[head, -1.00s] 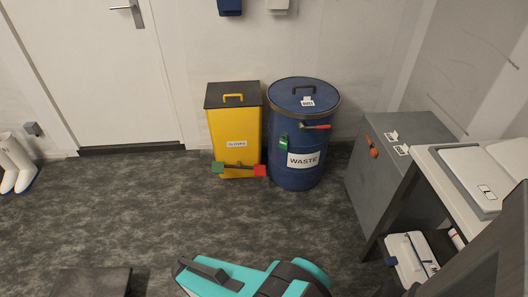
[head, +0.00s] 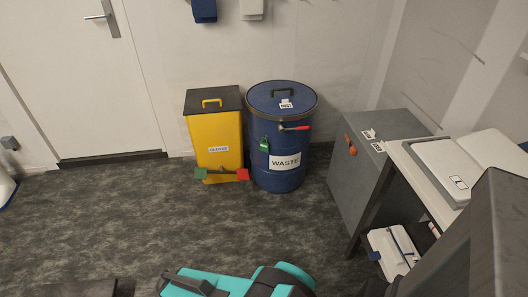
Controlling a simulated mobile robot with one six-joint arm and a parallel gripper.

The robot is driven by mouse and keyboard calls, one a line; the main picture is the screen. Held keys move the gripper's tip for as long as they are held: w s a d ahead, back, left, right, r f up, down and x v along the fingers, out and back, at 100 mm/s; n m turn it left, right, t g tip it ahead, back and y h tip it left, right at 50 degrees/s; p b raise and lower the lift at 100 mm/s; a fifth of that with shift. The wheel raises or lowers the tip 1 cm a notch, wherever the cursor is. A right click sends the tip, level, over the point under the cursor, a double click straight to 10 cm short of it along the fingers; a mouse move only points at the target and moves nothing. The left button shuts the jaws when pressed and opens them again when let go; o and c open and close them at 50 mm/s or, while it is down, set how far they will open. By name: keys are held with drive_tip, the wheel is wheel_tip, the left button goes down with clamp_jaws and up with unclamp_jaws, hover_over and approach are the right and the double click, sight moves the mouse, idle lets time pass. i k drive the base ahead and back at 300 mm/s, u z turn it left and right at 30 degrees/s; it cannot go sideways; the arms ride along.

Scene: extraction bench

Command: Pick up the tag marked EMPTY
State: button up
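No tag can be surely read as EMPTY. A small white tag with dark print (head: 286,104) is on the lid of the blue waste drum (head: 281,146); its wording is too small to read surely. A green tag (head: 264,144) hangs on the drum's side. Two small white tags, one farther back (head: 369,134) and one nearer (head: 378,147), lie on the grey cabinet's top. Another small tag (head: 459,182) is on the white-and-grey case on the bench. My teal and dark arm shows at the bottom edge, apart from all these; my gripper is not in view.
A yellow bin (head: 215,138) labelled GLOVES stands left of the drum, with a red-and-green bar across its front. The grey cabinet (head: 355,182) and the bench (head: 415,178) stand at right. A white case (head: 390,252) is under the bench. Open dark floor lies at left.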

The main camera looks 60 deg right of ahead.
sight(264, 146)
drive_tip(key=z, duration=0.35)
drive_tip(key=i, duration=0.95)
drive_tip(key=u, duration=0.45)
drive_tip(key=k, duration=0.95)
drive_tip(key=z, duration=0.1)
drive_tip(key=i, duration=0.65)
